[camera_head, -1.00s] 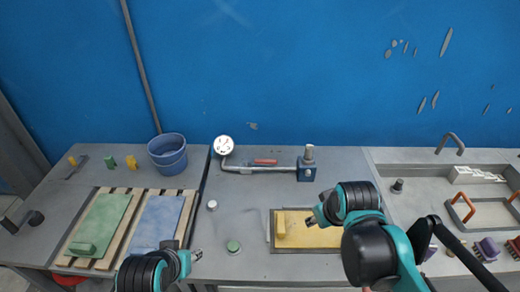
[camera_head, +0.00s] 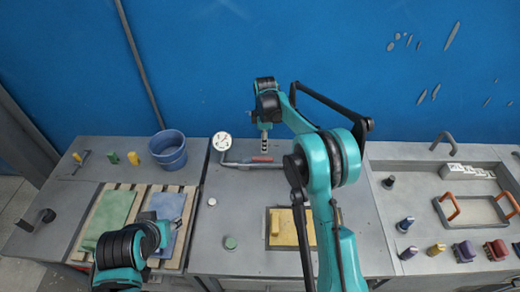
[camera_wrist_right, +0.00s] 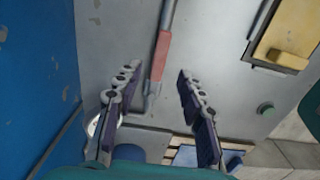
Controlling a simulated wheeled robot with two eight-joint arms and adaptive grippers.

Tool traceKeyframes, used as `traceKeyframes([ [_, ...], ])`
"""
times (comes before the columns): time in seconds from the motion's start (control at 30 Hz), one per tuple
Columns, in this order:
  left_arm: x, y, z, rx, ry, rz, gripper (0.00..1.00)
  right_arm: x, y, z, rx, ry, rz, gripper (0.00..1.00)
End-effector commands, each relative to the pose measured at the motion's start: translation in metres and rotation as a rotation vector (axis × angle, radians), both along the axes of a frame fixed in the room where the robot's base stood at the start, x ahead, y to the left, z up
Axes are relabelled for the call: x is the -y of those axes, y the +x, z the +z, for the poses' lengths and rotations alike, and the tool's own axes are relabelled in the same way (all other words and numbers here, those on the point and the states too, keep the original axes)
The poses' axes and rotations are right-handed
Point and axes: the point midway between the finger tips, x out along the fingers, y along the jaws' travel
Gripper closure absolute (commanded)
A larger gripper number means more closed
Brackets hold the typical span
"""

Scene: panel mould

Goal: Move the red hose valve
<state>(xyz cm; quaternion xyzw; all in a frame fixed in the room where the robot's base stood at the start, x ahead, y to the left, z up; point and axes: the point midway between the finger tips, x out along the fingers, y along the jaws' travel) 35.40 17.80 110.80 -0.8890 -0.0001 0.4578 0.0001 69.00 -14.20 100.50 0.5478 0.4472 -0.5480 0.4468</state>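The red valve handle (camera_head: 262,158) sits on the grey pipe behind the middle of the table. It also shows in the right wrist view (camera_wrist_right: 161,56), its lower end just beyond the fingertips. My right gripper (camera_head: 265,140) is above the handle, pointing down. In the right wrist view its two fingers (camera_wrist_right: 158,80) are spread apart with nothing between them, and the handle lies between their lines. My left gripper (camera_head: 177,222) is low over the blue panel at the left; its fingers are too small to tell.
A round gauge (camera_head: 222,142) stands at the pipe's left end. A blue bucket (camera_head: 168,150) is further left. A yellow panel (camera_head: 284,228) lies in a mould in front. My right arm hides the pipe's right end. A sink (camera_head: 420,178) is at the right.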

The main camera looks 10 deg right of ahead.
Motion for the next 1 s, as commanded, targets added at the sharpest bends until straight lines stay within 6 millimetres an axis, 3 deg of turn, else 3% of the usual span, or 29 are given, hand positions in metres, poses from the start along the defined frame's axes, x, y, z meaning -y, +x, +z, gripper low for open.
traceKeyframes([
  [0.43,0.000,0.000,-0.015,0.000,0.000,0.000,0.60,0.000,0.000,-0.066,-0.001,0.000,0.003,0.60],
  [0.6,0.000,0.000,-0.017,0.000,0.000,0.000,0.60,0.000,0.000,-0.077,-0.001,0.000,0.003,0.60],
  [0.87,0.000,0.000,-0.017,0.000,0.000,0.000,0.60,0.000,0.000,-0.078,-0.001,0.000,0.002,0.60],
  [1.0,0.000,0.000,-0.017,0.000,0.000,0.000,0.60,0.000,0.000,-0.077,-0.001,0.000,0.002,0.97],
])
